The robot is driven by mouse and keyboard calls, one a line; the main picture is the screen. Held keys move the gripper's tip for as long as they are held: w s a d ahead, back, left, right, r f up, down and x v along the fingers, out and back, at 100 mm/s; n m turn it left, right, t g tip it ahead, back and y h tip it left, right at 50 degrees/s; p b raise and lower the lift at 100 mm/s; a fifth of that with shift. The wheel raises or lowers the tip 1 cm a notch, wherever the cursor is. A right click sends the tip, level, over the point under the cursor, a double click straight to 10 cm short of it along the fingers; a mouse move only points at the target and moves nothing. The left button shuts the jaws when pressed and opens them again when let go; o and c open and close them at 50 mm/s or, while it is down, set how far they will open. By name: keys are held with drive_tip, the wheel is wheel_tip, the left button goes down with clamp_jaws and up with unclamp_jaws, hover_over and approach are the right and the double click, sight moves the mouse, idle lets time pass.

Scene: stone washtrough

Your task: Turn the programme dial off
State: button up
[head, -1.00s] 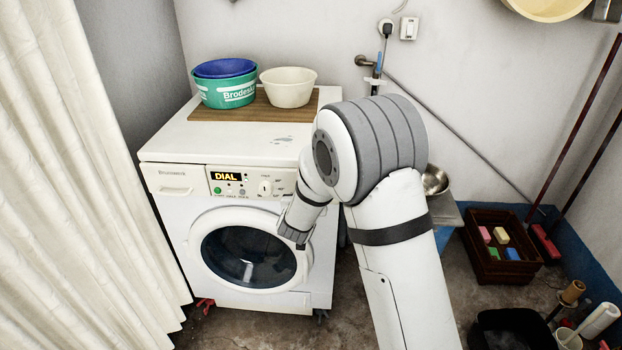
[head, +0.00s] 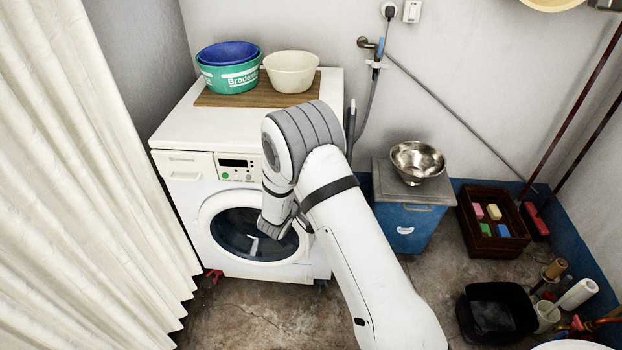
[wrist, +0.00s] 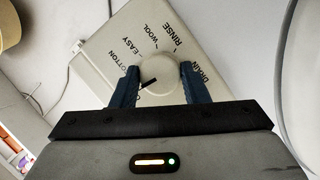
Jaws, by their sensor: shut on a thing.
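The programme dial (wrist: 158,66) is a round cream knob on a pale panel in the wrist view, ringed by words such as COTTON, EASY, WOOL, RINSE and DRAIN. My gripper (wrist: 160,80) is shut on the dial, one blue finger at each side. A black mark by the dial's lower left points toward a label starting with O, whose rest is hidden by my gripper. The white washing machine (head: 190,187) stands at centre left in the head view, its round door closed. My arm hides the dial and the gripper's fingertips there.
The dark display (head: 237,163) shows small light marks. A wooden board (head: 225,101) with a green tub (head: 231,79) and a cream bowl (head: 291,72) lies on the machine. A curtain (head: 95,190) hangs left. A blue cabinet (head: 408,225) stands right, under a steel bowl (head: 418,160).

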drive_tip(key=shift+s+f+n, duration=0.1)
drive_tip(key=shift+f+n, duration=0.1)
drive_tip(key=shift+n, duration=0.4)
drive_tip(key=shift+d+h, duration=0.1)
drive_tip(key=shift+h, duration=0.2)
drive_tip(key=o, duration=0.7)
drive_tip(key=shift+o, duration=1.4)
drive_tip(key=shift+r, duration=0.1)
drive_tip(key=v, duration=0.7)
drive_tip(key=shift+s+a, duration=0.2)
drive_tip(key=shift+s, duration=0.15)
